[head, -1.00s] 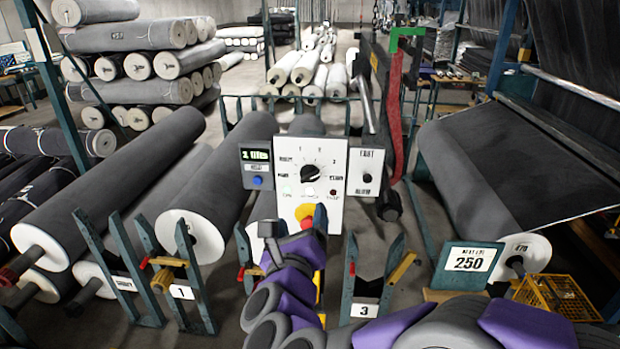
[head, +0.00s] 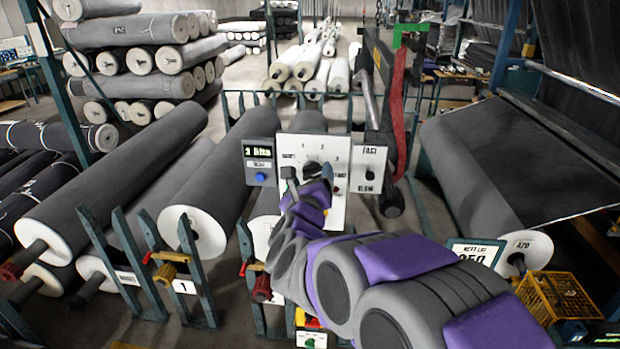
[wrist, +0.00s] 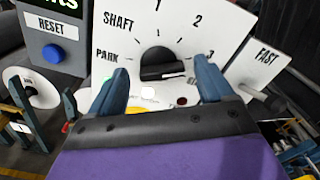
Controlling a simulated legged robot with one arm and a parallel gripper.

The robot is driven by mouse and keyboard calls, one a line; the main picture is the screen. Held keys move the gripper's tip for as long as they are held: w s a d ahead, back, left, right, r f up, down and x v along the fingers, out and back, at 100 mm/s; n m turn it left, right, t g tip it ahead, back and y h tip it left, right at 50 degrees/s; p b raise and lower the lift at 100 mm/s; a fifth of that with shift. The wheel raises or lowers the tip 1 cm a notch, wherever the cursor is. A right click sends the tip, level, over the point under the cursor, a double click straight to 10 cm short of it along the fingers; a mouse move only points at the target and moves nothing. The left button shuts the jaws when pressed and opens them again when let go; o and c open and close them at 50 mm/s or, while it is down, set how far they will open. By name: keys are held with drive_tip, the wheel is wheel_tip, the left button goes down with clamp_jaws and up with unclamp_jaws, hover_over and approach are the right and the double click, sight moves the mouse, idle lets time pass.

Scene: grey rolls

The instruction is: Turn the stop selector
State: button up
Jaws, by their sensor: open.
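The stop selector is a black knob on a white panel (head: 336,205), with labels such as SHAFT, PARK, 1, 2 and 3 around it. In the wrist view the knob (wrist: 163,62) is centred ahead, its grip bar lying roughly level; which end points is hard to tell. My gripper (wrist: 162,82) is open, one finger to the left and one to the right of the knob's lower part, with nothing between them clearly touched. In the head view my gripper (head: 306,184) covers the panel's lower left, and part of the knob (head: 312,169) shows above it.
Left of the panel is a grey box with a display and blue RESET button (head: 262,177). Right of it is a FAST/SLOW switch plate (head: 368,170). Large grey rolls (head: 110,185) lie left, another roll (head: 470,170) right. A yellow crate (head: 558,297) stands lower right.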

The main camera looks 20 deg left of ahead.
drive_tip(key=shift+w, duration=0.1)
drive_tip(key=shift+c, duration=0.2)
drive_tip(key=c, duration=1)
drive_tip(key=shift+n, duration=0.3)
drive_tip(key=n, duration=0.5)
drive_tip(key=shift+a, duration=0.1)
drive_tip(key=n+p, duration=0.2)
drive_tip(key=n, duration=0.4)
drive_tip(key=shift+a+f, duration=0.1)
drive_tip(key=shift+f, duration=0.05)
drive_tip(key=n+p, duration=0.3)
drive_tip(key=n, duration=0.3)
drive_tip(key=shift+f, duration=0.2)
drive_tip(key=n+p, duration=0.1)
drive_tip(key=n, duration=0.2)
drive_tip(key=n+p, duration=0.1)
drive_tip(key=n, duration=0.2)
drive_tip(key=shift+s+a+f+p, duration=0.1)
drive_tip(key=shift+s+f+p, duration=0.1)
drive_tip(key=shift+p, duration=0.2)
